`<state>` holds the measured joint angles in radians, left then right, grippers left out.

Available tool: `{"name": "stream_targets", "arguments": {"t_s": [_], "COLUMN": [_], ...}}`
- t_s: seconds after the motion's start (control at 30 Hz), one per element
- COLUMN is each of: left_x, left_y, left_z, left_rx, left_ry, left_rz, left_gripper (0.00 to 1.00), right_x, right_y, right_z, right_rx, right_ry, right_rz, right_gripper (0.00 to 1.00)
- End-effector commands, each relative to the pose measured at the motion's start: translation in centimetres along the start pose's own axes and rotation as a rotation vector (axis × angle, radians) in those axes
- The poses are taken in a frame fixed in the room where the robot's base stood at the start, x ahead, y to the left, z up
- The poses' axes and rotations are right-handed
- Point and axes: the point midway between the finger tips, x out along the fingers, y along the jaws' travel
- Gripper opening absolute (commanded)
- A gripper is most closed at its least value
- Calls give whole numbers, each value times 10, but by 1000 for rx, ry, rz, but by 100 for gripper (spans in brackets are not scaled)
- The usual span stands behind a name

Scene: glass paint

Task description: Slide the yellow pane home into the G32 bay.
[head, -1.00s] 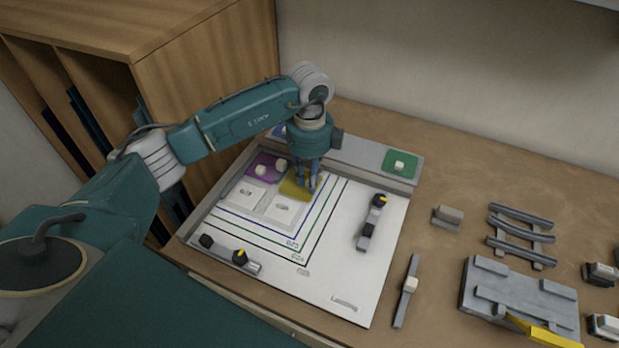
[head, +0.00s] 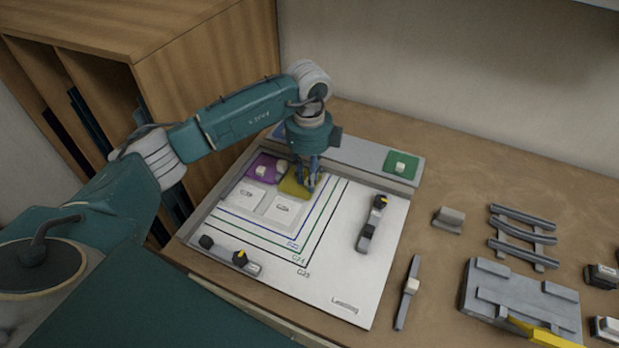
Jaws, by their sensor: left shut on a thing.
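The yellow pane (head: 291,186) lies on the white board (head: 345,270), at the top right of a small group of panes. It sits beside the purple pane (head: 258,168) and above one of two pale bays (head: 284,208). My left gripper (head: 305,184) points down over the pane's right part and is shut on it, hiding some of that part. The labels in the bays are too small to read surely. My right gripper does not show.
A grey and black clamp (head: 372,224) lies right of the nested coloured lines, and a bar with black knobs (head: 232,256) lies front left. A green pane (head: 400,162) rests on the back ledge. The board's front right is mostly clear.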

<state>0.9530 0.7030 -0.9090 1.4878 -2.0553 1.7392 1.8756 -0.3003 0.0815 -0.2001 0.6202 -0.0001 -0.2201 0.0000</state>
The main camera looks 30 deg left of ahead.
Motion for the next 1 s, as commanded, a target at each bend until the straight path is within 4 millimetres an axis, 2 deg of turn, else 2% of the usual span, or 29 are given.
{"name": "stream_targets", "arguments": {"t_s": [1.0], "left_x": [0], "left_y": [-7], "left_z": [14], "left_rx": [-1], "left_ry": [0], "left_rz": [-1], "left_gripper": [0], "right_x": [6], "right_y": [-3], "right_z": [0], "right_rx": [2], "right_ry": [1], "right_rz": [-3], "right_gripper": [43]}}
